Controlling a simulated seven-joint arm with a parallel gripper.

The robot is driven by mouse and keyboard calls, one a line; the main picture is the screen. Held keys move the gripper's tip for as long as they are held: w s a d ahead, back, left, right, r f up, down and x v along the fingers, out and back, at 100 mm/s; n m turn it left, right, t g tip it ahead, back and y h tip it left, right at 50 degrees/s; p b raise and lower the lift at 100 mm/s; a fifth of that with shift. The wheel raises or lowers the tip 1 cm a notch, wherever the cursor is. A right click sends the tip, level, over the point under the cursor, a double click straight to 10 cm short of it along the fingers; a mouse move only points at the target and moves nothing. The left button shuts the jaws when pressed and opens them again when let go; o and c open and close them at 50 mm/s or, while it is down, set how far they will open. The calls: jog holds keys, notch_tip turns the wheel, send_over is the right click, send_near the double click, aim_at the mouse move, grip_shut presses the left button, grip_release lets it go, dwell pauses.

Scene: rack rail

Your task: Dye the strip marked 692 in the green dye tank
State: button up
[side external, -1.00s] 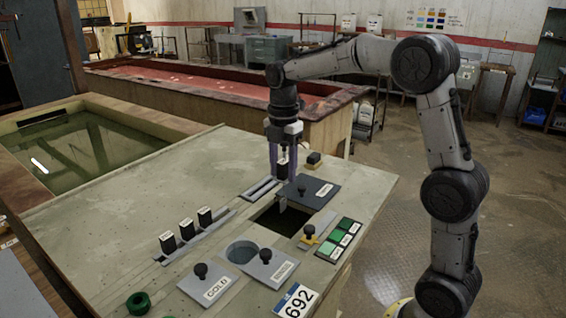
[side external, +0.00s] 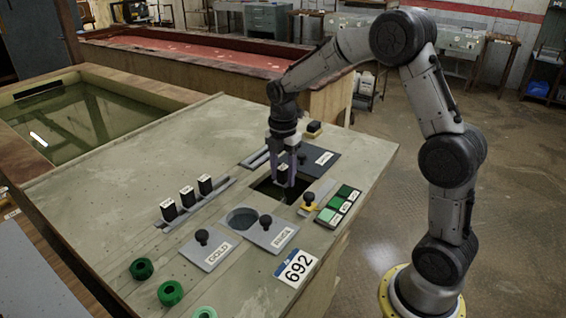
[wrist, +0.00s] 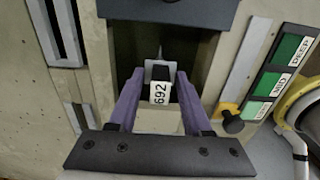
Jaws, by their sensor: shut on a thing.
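My gripper (side external: 283,172) is shut on a black clip with a white tag reading 692 (wrist: 160,93); its purple fingers stand either side of it in the wrist view (wrist: 160,86). The clip is over a dark square tank opening (side external: 262,190), which also shows in the wrist view (wrist: 125,50). The strip below the clip is hidden, so I cannot tell how far it reaches into the opening. The dye's colour is too dark to tell. Beside the opening is a card of green shades (side external: 339,203), marked DEEP and MID in the wrist view (wrist: 288,48).
A grey lid (side external: 322,158) lies behind the opening. A yellow slider with a black knob (side external: 308,203) is at its right. Lids marked COLD (side external: 212,252) and RINSE (side external: 272,238) lie in front by a round opening (side external: 242,217).

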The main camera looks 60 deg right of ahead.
aim_at(283, 199)
jog(key=shift+f, duration=2.55)
jog(key=shift+r, duration=0.15)
dwell(0.9)
